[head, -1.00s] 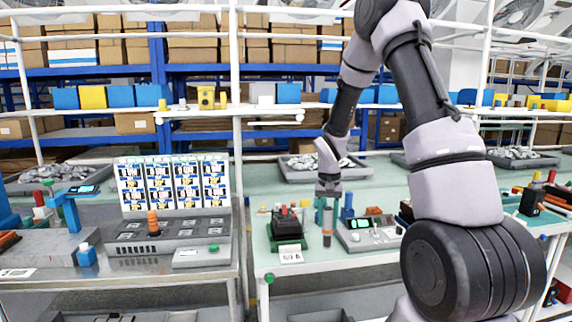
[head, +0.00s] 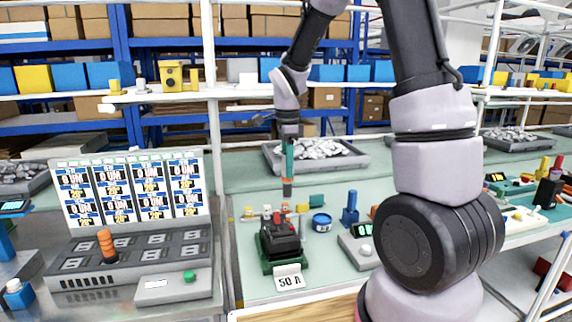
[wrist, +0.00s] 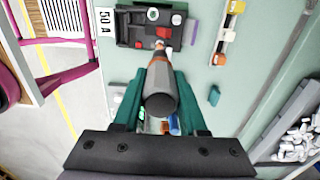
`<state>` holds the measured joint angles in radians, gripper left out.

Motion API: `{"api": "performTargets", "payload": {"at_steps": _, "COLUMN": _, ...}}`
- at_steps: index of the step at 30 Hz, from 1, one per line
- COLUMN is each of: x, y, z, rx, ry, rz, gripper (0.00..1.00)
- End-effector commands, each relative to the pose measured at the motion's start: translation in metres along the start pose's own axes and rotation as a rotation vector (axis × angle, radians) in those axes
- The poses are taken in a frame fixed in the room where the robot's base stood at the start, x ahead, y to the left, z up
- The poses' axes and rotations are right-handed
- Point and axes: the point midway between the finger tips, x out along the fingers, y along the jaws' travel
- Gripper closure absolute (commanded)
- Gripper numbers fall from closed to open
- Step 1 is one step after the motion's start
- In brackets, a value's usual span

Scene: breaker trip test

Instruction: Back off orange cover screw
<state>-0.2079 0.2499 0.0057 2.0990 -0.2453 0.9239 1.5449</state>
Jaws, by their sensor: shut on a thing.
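My gripper (head: 288,160) has teal fingers and is shut on a screwdriver (head: 287,188) with a grey handle and orange band. It hangs above the back of the breaker (head: 283,232), a black block with red parts in a green stand tagged 50 A. In the wrist view my gripper (wrist: 160,78) grips the screwdriver (wrist: 161,98) by its handle, dark butt end towards the camera. Its tip points at the breaker (wrist: 140,32), near a red part. I cannot tell whether it touches. The orange cover screw cannot be made out clearly.
A test console (head: 130,262) with an orange plug (head: 107,245) stands on the left bench. A blue round container (head: 321,222), a blue stand (head: 350,208) and a grey box (head: 362,245) are right of the breaker. A grey tray (head: 318,158) lies behind.

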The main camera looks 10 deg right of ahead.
Motion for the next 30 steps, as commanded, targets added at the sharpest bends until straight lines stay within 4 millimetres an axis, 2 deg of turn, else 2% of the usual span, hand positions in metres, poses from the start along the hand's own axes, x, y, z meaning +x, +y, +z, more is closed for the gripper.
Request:
{"api": "performTargets", "payload": {"at_steps": 6, "x": 0.0, "y": 0.0, "z": 0.0, "rx": -0.003, "ry": 0.0, "rz": 0.0, "gripper": 1.0}}
{"api": "performTargets", "payload": {"at_steps": 11, "x": 0.008, "y": -0.001, "z": 0.0, "rx": -0.003, "ry": 0.0, "rz": 0.0, "gripper": 1.0}}
{"api": "performTargets", "payload": {"at_steps": 30, "x": 0.059, "y": -0.001, "z": 0.0, "rx": -0.004, "ry": 0.0, "rz": 0.001, "gripper": 1.0}}
